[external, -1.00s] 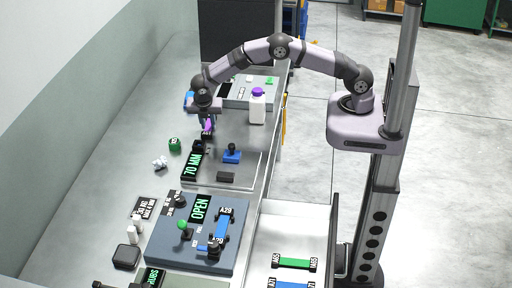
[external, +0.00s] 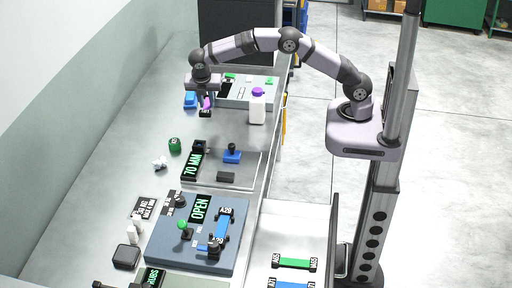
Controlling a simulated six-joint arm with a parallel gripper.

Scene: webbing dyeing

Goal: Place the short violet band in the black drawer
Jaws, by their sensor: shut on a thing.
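My gripper (external: 205,102) is shut on the short violet band (external: 208,102). The band hangs below the fingers, with a black end tag (external: 205,113) at its bottom; its upper part is partly hidden by the gripper. It appears to be above the bench, left of the white bottle. An open drawer (external: 300,222) with a pale inside and a dark front edge is at the lower right, far from my gripper. A green band (external: 294,263) and a blue band (external: 291,285) lie in it. I cannot tell for sure whether this is the black drawer.
A white bottle with a violet cap (external: 257,106) stands at the back. A grey station with a 70 MM display (external: 191,166) and a blue-grey OPEN station (external: 160,243) holding a blue band (external: 221,230) are nearer.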

